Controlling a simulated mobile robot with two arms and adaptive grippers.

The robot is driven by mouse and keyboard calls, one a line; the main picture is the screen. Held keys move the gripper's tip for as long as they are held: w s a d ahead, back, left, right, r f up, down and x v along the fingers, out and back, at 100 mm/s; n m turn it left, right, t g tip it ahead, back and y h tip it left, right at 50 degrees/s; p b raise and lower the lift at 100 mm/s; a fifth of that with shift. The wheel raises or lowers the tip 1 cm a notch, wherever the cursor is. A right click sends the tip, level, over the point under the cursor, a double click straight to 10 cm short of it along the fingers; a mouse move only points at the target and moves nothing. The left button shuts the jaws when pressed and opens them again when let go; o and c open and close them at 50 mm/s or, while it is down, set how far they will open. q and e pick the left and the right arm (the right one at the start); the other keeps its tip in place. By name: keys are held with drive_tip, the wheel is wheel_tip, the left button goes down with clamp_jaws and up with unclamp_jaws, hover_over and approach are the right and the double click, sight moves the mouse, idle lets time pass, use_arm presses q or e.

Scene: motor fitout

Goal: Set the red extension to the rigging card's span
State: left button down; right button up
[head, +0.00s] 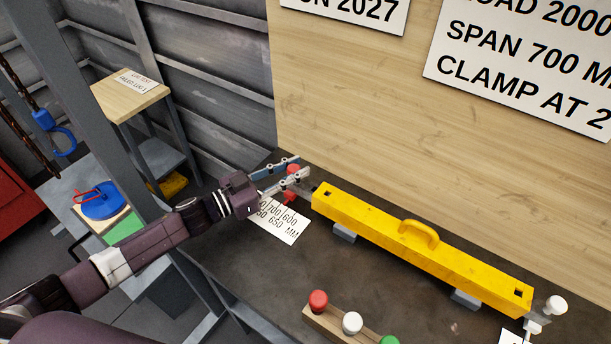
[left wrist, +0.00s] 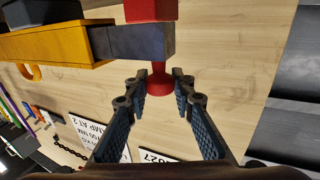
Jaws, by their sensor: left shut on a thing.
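A yellow spreader beam (head: 420,245) with a handle lies on grey blocks on the dark bench. The red extension (head: 293,168) is at its left end, a grey bar with a red knob above and a red part below. My left gripper (head: 303,166) is shut on the red knob; its fingers hide part of it. In the left wrist view the red knob (left wrist: 160,82) sits between the fingertips, beside the grey bar (left wrist: 138,42). The rigging card (head: 530,55) on the board reads "SPAN 700 M", cut off. My right gripper is out of view.
A scale card (head: 280,220) with 700, 600 and 650 marks lies under the left end. A white-knobbed extension (head: 552,308) is at the right end. A wooden block (head: 335,330) with red, white and green buttons stands in front. A small wooden-topped stand (head: 130,98) is at the left.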

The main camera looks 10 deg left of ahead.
use_arm(q)
drive_tip(key=shift+w+a, duration=0.3)
drive_tip(key=shift+a, duration=0.5)
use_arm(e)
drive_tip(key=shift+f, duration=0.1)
use_arm(q)
drive_tip(key=c, duration=1.7)
unclamp_jaws()
drive_tip(key=shift+o, duration=0.2)
drive_tip(key=v, duration=1.2)
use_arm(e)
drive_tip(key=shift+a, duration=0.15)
use_arm(q)
drive_tip(key=shift+r, duration=0.1)
